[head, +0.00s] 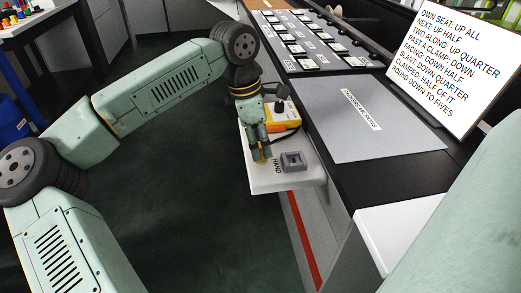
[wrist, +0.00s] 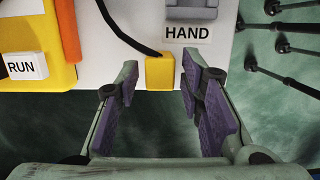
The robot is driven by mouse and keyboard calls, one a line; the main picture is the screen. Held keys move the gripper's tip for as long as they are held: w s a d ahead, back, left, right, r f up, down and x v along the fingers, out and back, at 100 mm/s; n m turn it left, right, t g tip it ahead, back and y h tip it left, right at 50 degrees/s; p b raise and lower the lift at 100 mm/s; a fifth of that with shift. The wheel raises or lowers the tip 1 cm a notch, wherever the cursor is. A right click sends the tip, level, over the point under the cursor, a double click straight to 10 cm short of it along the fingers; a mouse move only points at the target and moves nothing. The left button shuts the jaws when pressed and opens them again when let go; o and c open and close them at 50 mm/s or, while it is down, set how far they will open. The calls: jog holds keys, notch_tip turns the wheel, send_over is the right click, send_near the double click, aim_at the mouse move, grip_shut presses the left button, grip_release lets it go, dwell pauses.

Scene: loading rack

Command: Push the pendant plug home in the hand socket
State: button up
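The pendant plug (wrist: 160,72) is a small yellow block with a black cable, at the edge of the white shelf in the wrist view. My gripper (wrist: 160,82) is open, its purple-padded fingers on either side of the plug's end, with gaps at both sides. I cannot tell how deep the plug sits between them. The hand socket (head: 292,160) is a grey square block on the shelf, beside the HAND label. In the wrist view only the near part of the socket (wrist: 198,10) shows, up and right of the plug. In the head view my gripper (head: 258,152) points down left of the socket.
The yellow and orange pendant (head: 282,117) lies on the white shelf (head: 285,182) behind the socket. Its RUN label (wrist: 22,66) is left in the wrist view. A black worktop with a grey plate (head: 350,118) and a text sign (head: 440,65) stands to the right. Floor is open at left.

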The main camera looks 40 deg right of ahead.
aim_at(259, 145)
grip_shut()
dwell(0.8)
dwell(0.4)
notch_tip(259, 145, up, 8)
jog(key=p, duration=0.5)
jog(key=shift+r, duration=0.15)
